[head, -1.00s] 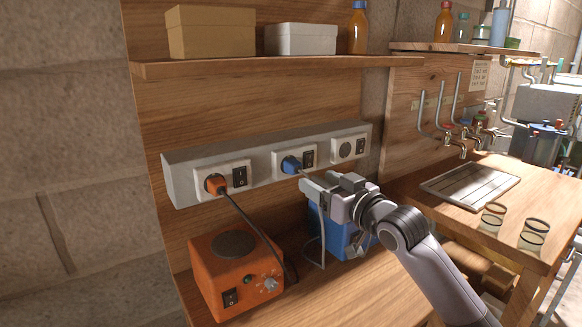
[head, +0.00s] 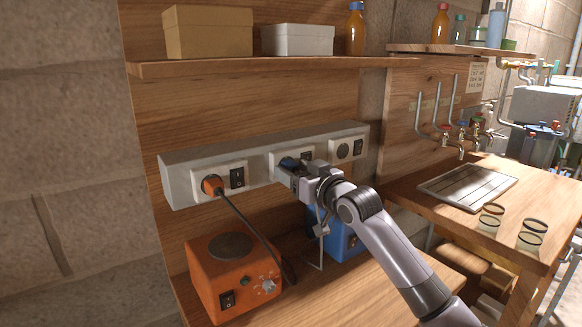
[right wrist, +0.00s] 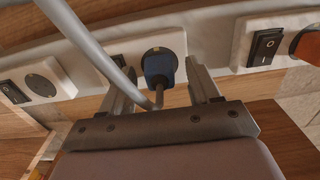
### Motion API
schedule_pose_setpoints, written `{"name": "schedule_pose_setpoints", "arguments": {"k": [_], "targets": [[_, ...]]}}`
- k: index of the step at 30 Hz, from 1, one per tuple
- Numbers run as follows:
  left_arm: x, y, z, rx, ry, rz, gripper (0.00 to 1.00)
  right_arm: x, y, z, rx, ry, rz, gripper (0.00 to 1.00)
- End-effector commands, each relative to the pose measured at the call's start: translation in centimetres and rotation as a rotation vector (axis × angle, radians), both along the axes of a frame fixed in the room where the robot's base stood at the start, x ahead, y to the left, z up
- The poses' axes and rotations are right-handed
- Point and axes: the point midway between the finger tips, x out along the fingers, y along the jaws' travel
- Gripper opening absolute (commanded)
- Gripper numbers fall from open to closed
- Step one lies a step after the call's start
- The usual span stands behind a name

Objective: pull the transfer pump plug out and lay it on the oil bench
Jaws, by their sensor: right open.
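A blue plug (head: 288,163) sits in the middle socket of the grey socket strip (head: 180,184). In the right wrist view the blue plug (right wrist: 160,66) is seated in the socket, its grey cord curving up to the left. My right gripper (head: 290,173) is at the plug. Its open fingers (right wrist: 160,80) stand on either side of the plug, with gaps visible. A blue box (head: 345,240) on the wooden bench (head: 375,285) is partly hidden behind my right arm. My left gripper is not in view.
An orange plug (head: 212,186) fills the left socket; its dark cord hangs beside an orange box (head: 235,275). The right socket (head: 343,149) is empty. A side bench holds a slatted tray (head: 467,188) and glass cups (head: 530,237). Bare bench shows at the front.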

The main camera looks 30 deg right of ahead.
Motion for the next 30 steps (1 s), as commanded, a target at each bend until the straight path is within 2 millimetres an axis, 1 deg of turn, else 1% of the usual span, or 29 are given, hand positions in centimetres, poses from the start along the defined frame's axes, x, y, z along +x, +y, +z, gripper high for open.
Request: {"name": "schedule_pose_setpoints", "arguments": {"k": [4,20,30], "targets": [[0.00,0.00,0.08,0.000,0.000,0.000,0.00,0.42,0.04,0.05,0.000,-0.001,0.000,0.62],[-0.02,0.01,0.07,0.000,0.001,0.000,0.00,0.42,0.04,0.02,-0.001,-0.001,0.000,0.62],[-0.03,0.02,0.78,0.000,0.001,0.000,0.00,0.41,0.02,0.09,-0.001,0.000,-0.001,0.62]]}}
